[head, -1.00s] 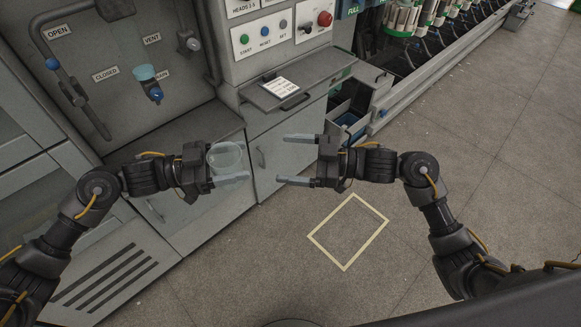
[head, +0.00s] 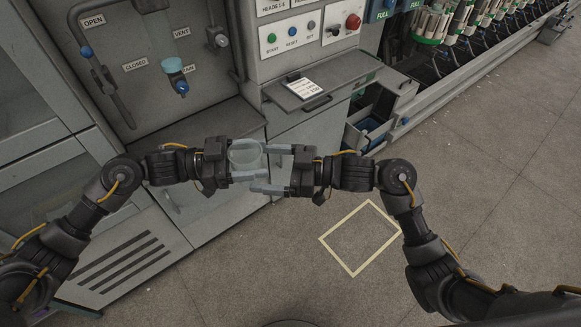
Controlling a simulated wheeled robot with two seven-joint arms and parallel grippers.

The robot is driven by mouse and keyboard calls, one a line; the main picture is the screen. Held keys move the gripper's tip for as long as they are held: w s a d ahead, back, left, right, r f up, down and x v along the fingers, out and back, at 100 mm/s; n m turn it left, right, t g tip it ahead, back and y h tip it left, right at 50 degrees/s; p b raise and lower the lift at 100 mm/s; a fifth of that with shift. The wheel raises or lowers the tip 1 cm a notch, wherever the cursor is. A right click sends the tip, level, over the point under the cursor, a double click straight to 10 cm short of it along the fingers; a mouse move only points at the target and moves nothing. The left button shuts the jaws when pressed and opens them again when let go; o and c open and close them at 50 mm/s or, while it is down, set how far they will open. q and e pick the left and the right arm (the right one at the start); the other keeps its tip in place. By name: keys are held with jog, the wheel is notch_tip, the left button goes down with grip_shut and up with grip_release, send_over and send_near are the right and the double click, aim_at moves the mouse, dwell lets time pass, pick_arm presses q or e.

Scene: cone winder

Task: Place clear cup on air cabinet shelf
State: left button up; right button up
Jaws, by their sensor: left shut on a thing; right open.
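The clear cup (head: 245,152) is between the jaws of my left gripper (head: 250,165), which is shut on it, in front of the cabinet. My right gripper (head: 268,168) is open and faces it from the right. Its fingers are close around the right side of the cup; I cannot tell whether they touch it.
A bowl-topped drain fitting (head: 175,72) with a blue knob sticks out above the shelf. A control panel (head: 310,32) and a ledge with a white card (head: 301,87) stand to the right. An open drawer (head: 368,125) juts out. The floor around the yellow square (head: 325,240) is clear.

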aim_at(255, 167)
jog(key=shift+w+a, duration=0.15)
jog(key=shift+a, duration=0.6)
jog(key=shift+w+a, duration=0.1)
jog(key=shift+a, duration=0.65)
jog(key=c, duration=0.9)
pick_arm(q)
jog(key=o, duration=1.1)
jog(key=shift+c, duration=0.2)
pick_arm(e)
jog(key=shift+c, duration=0.8)
